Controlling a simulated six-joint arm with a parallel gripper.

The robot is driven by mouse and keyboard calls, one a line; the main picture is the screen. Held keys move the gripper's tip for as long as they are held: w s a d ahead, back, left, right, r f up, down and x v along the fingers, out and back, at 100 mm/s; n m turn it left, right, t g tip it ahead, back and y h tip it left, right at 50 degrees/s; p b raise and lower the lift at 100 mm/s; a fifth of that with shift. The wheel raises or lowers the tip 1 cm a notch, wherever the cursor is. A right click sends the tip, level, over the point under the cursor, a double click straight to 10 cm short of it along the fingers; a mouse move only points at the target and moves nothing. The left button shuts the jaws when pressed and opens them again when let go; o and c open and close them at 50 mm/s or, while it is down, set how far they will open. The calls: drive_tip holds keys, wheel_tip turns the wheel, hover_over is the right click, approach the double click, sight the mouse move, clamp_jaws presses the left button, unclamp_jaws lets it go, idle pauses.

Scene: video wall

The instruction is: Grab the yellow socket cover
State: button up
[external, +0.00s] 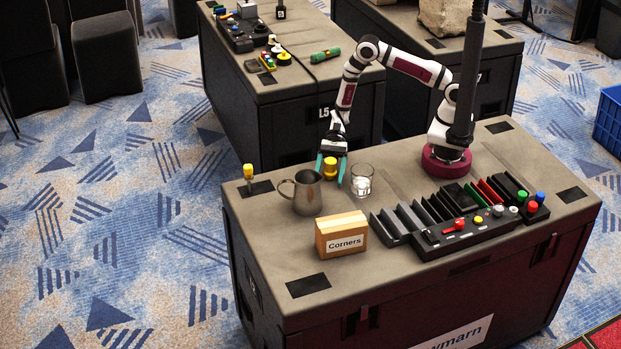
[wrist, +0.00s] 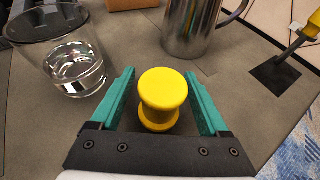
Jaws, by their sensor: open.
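The yellow socket cover (external: 330,167) is a small spool-shaped piece standing upright on the case top, between the metal jug and the glass. In the wrist view the yellow socket cover (wrist: 161,97) sits between the two green fingers, with a visible gap on each side. My gripper (external: 331,168) is open and reaches down around it. In the wrist view my gripper (wrist: 161,100) has one finger to the left and one to the right of the cover. The cover's lower part is partly hidden by its top in the wrist view.
A metal jug (external: 302,193) stands left of the cover; a glass with clear contents (external: 362,181) stands close on the right. A "Corners" box (external: 341,235) is in front. A yellow-handled tool (external: 248,173) stands at the far left corner. A black rack (external: 445,225) fills the right side.

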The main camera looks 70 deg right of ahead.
clamp_jaws()
drive_tip(key=shift+r, duration=0.1)
idle(0.3)
